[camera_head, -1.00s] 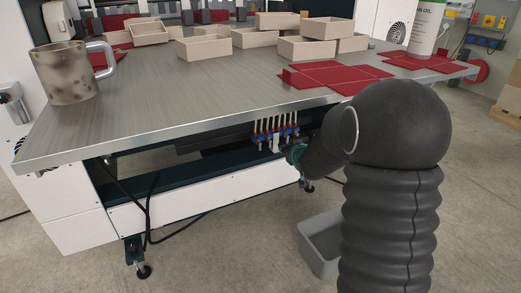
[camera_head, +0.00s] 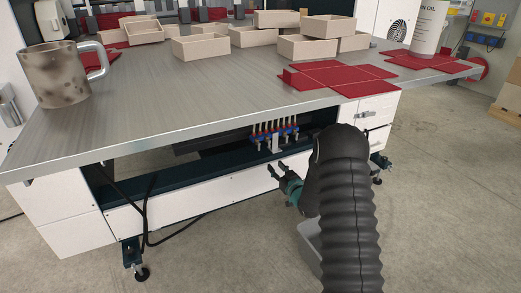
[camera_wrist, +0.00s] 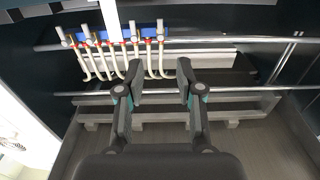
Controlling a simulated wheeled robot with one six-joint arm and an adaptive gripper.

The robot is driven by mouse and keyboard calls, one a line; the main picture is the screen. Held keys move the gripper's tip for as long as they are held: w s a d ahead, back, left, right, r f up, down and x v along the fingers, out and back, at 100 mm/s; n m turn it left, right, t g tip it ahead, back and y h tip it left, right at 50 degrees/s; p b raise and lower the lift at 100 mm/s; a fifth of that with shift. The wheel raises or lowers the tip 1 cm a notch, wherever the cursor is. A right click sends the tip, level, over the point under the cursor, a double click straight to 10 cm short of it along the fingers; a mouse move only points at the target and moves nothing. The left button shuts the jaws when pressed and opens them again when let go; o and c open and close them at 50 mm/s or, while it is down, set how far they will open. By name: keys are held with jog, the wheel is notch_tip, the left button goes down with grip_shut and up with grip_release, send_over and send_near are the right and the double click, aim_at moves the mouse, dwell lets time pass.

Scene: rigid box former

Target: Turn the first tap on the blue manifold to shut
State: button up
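The blue manifold (camera_head: 274,134) hangs under the front edge of the workbench, with several pale hoses rising from it and taps below. In the wrist view the manifold (camera_wrist: 120,42) is at the upper left, with hoses bending down the picture and grey tap ends (camera_wrist: 85,31) above the bar. A white bracket (camera_wrist: 112,18) crosses its middle. I cannot tell which tap is first or how each is set. My gripper (camera_head: 276,166) is below the manifold in the head view, apart from it. In the wrist view my gripper (camera_wrist: 161,82) has its fingers spread, with nothing between them.
The metal workbench top (camera_head: 160,110) overhangs the manifold and carries a mug (camera_head: 57,74), beige boxes (camera_head: 200,47) and red flat blanks (camera_head: 340,76). Rails (camera_wrist: 240,40) run beside and below the manifold.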

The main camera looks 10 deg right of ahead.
aim_at(259, 148)
jog(key=x, duration=1.4)
jog(key=shift+p, duration=0.4)
grip_shut()
